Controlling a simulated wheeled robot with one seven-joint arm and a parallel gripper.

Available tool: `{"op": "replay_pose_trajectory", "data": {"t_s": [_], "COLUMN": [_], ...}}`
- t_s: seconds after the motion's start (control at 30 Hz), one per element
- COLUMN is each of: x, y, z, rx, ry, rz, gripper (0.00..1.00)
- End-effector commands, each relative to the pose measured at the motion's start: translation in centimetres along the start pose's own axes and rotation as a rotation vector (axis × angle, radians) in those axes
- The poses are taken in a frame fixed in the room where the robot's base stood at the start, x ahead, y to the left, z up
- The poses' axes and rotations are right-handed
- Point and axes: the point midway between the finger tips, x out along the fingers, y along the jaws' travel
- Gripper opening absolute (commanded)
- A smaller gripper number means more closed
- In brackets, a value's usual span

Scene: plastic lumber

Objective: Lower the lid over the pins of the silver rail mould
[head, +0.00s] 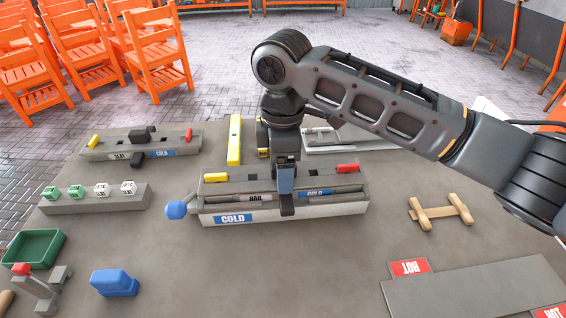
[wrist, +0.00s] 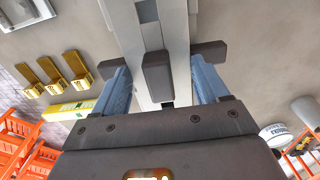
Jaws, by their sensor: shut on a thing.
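The silver rail mould (head: 280,217) lies lengthwise at mid-table, with a COLD label on its front and a RAIL label above. The dark grey lid (head: 225,189) lies along its top, between a yellow piece (head: 215,177) and a red piece (head: 348,168). My gripper (head: 285,190) points down at the middle of the mould and is shut on the lid's dark handle. In the wrist view the dark handle block (wrist: 157,78) shows between my two blue fingers. The pins are hidden, and I cannot tell whether the lid is fully seated.
A blue ball knob (head: 175,210) sticks out at the mould's left end. A yellow level (head: 234,140) and a pale open-topped piece (head: 350,137) are behind. The SLAT mould (head: 185,141) stands back left. A wooden piece (head: 440,214) lies right.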

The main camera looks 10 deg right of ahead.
Motion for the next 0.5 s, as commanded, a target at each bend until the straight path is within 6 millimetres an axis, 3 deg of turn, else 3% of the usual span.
{"op": "replay_pose_trajectory", "data": {"t_s": [0.43, 0.47, 0.5], "x": [0.40, 0.41, 0.41], "y": [0.03, 0.02, 0.02], "z": [0.00, 0.00, 0.00], "rx": [0.000, 0.000, 0.000], "ry": [0.000, 0.000, 0.000], "rz": [0.001, 0.001, 0.001], "gripper": [0.19, 0.75, 0.79]}}
